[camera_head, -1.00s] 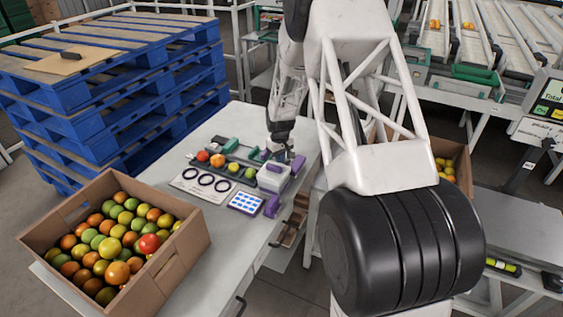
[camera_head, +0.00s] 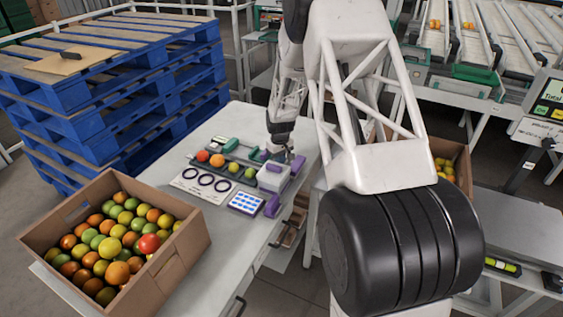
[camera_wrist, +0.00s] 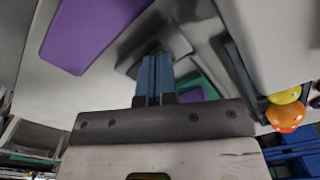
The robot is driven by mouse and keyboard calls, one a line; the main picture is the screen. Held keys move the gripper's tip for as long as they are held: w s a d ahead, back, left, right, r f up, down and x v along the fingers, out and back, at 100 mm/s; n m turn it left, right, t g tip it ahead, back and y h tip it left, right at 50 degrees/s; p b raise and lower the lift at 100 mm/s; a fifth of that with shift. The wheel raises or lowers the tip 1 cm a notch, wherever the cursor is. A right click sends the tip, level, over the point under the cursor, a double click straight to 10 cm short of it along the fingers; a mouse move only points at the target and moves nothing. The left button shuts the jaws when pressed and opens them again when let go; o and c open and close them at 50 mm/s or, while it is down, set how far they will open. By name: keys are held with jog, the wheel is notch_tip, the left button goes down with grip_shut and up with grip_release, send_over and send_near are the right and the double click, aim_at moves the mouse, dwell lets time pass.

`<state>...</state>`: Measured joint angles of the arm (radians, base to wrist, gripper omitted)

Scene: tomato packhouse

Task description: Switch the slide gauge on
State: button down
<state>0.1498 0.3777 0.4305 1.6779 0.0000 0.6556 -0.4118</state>
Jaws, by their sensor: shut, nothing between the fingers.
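My gripper (camera_head: 282,154) points down over the far right part of the white bench, close to a white box (camera_head: 271,178) with purple pieces around it. In the wrist view its blue fingers (camera_wrist: 155,78) are together and empty, with their tips at or just above a grey and dark piece (camera_wrist: 178,38). I cannot tell whether they touch. A purple block (camera_wrist: 92,35) lies to the left there. A green part (camera_wrist: 207,84) and a second purple piece show behind the fingers. I cannot make out for certain which item is the slide gauge, and no switch is clearly visible.
Several tomatoes sit in a row on a dark rack (camera_head: 227,169). A ring card (camera_head: 202,184) and a blue-dotted pad (camera_head: 246,203) lie in front. A carton of tomatoes (camera_head: 187,237) stands at the front left. The bench between carton and card is clear.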

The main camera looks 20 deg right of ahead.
jog(key=shift+r, duration=3.4)
jog(key=shift+r, duration=0.1)
jog(key=s+a+r+m+t, duration=0.1)
jog(key=s+a+r, duration=0.3)
jog(key=s+r, duration=0.7)
jog(key=s+a+r+m, duration=0.1)
jog(key=s+a+r, duration=0.2)
jog(key=s+r, duration=0.8)
jog(key=s+a+r, duration=0.1)
jog(key=s, duration=0.9)
jog(key=s+a+r+t, duration=0.1)
jog(key=s+a+r, duration=0.1)
jog(key=s, duration=0.8)
jog(key=s+a+r+m, duration=0.1)
jog(key=s+a+r, duration=0.1)
jog(key=s, duration=0.7)
jog(key=shift+s+r+t, duration=0.25)
jog(key=shift+s+t, duration=0.05)
jog(key=shift+s, duration=0.1)
